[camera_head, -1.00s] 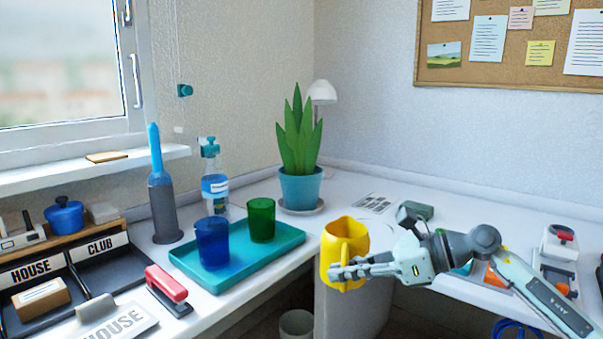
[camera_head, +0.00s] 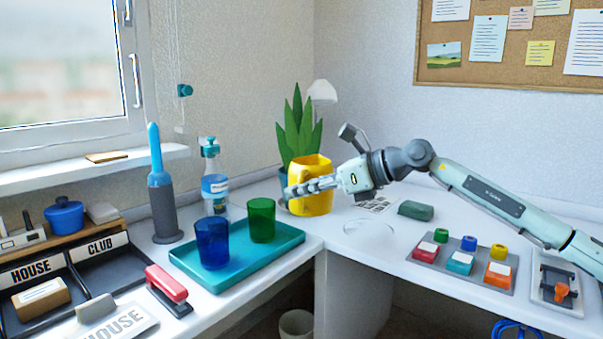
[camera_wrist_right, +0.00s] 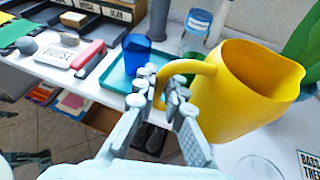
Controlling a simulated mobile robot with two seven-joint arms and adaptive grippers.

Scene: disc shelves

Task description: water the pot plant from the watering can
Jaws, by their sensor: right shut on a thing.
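The yellow watering can (camera_head: 313,172) is in my right gripper (camera_head: 312,187), which is shut on its handle. In the right wrist view, the can (camera_wrist_right: 237,95) shows its open top, with the handle between the fingers of my right gripper (camera_wrist_right: 162,104). The can looks nearly upright in the head view. The pot plant (camera_head: 299,125), with tall green leaves, stands behind the can, which hides most of its teal pot (camera_head: 283,181). Green leaves (camera_wrist_right: 303,45) also show at the right wrist view's upper right edge. My left gripper is not in view.
A teal tray (camera_head: 285,246) with a blue cup (camera_head: 212,243) and a green cup (camera_head: 261,219) lies left of the can. A bottle (camera_head: 214,186) stands behind it. A block panel (camera_head: 463,265) lies on the right desk. A white lamp (camera_head: 322,92) is behind the plant.

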